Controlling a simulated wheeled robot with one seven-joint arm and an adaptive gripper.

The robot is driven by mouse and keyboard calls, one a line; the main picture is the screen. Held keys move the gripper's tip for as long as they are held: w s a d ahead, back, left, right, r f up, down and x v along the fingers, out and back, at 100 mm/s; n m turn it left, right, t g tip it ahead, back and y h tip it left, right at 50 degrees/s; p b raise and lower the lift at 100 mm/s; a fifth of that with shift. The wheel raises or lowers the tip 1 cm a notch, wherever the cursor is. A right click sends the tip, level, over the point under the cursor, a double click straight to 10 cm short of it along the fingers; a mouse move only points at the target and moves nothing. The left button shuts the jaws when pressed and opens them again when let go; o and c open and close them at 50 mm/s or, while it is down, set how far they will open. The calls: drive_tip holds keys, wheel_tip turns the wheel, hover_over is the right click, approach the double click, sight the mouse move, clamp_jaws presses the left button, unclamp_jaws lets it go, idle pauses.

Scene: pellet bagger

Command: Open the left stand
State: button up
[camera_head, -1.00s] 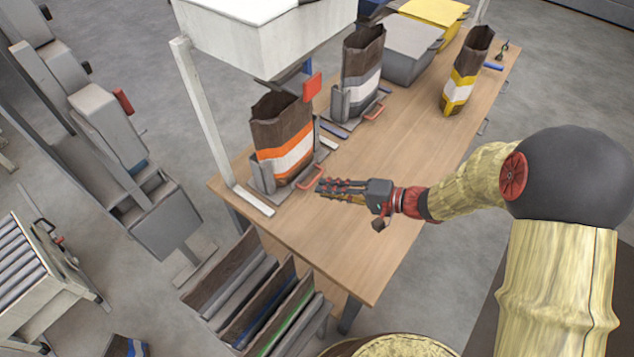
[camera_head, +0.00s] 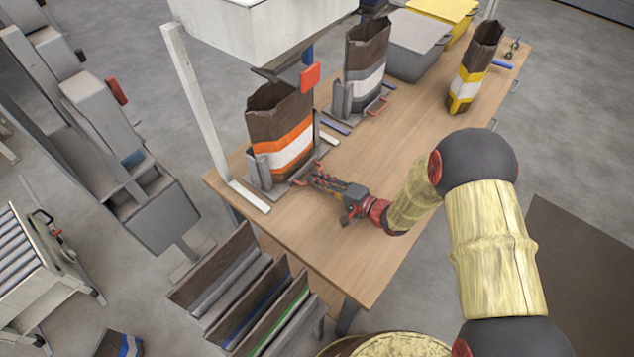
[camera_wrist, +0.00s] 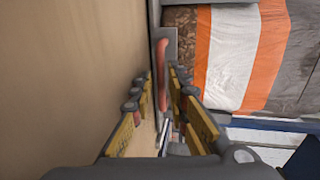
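The left stand (camera_head: 263,172) is a grey metal holder at the near left of the table. It holds an upright brown bag (camera_head: 282,125) with orange and white bands. Its red handle sticks out at the front; in the wrist view the red handle (camera_wrist: 162,62) runs lengthwise between my fingers. My gripper (camera_head: 316,180) is at this handle, low over the table. Its fingers (camera_wrist: 160,88) are apart, one on each side of the handle, with gaps visible. In the head view the fingers partly hide the handle.
A second stand (camera_head: 341,100) with a grey-banded bag (camera_head: 366,62) is behind. A yellow-banded bag (camera_head: 473,72) stands farther right. A white hopper (camera_head: 262,32) with a red tab (camera_head: 310,76) hangs above. The table (camera_head: 385,150) is clear in its middle.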

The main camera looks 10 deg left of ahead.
drive_tip(key=shift+w+a, duration=0.15)
drive_tip(key=shift+a, duration=0.1)
drive_tip(key=shift+c, duration=0.5)
clamp_jaws()
